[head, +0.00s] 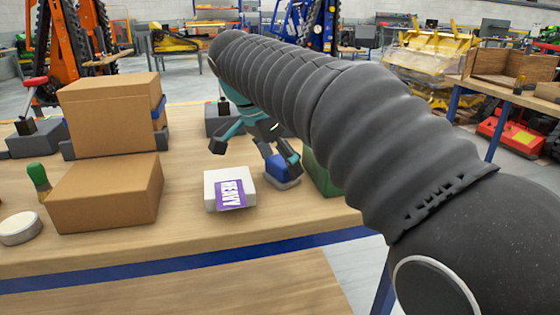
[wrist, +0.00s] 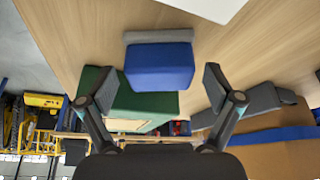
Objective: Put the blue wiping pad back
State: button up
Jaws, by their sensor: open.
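A blue pad with a grey layer (head: 283,172) sits on the table between the white box and the green box. Part of it is hidden by a finger of my gripper (head: 254,155) in the head view. In the wrist view the blue pad (wrist: 160,68) lies ahead of and between my gripper's spread fingertips (wrist: 158,88). My gripper is open and nothing is held. I cannot tell whether the right finger touches the pad.
A white box with a purple label (head: 214,190) lies left of the pad. A green box (head: 318,174) stands close on its right, partly behind my arm. Cardboard boxes (head: 105,198), a green-capped bottle (head: 38,177) and a round white item (head: 20,228) stand at left. The front strip of table (head: 200,235) is clear.

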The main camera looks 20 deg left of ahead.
jog(key=p+v, duration=0.3)
jog(key=v, duration=0.9)
jog(key=shift+d, duration=0.15)
jog(key=s+d+f+n+y, duration=0.1)
jog(key=d+f+n, duration=0.15)
jog(key=d, duration=0.75)
jog(key=s+d+f+n+y, duration=0.1)
jog(key=d+f+n, duration=0.15)
jog(key=d, duration=0.85)
jog(key=s+d+f+n+t, duration=0.1)
jog(key=s+d+f, duration=0.5)
jog(key=f, duration=0.3)
jog(key=s+d+f+n+t, duration=0.1)
jog(key=s+d+f, duration=0.6)
jog(key=s+f, duration=0.1)
jog(key=shift+f+n+y, duration=0.3)
jog(key=shift+f+y, duration=0.1)
jog(key=shift+f, duration=0.15)
jog(key=shift+s+d, duration=0.1)
jog(key=shift+d, duration=0.05)
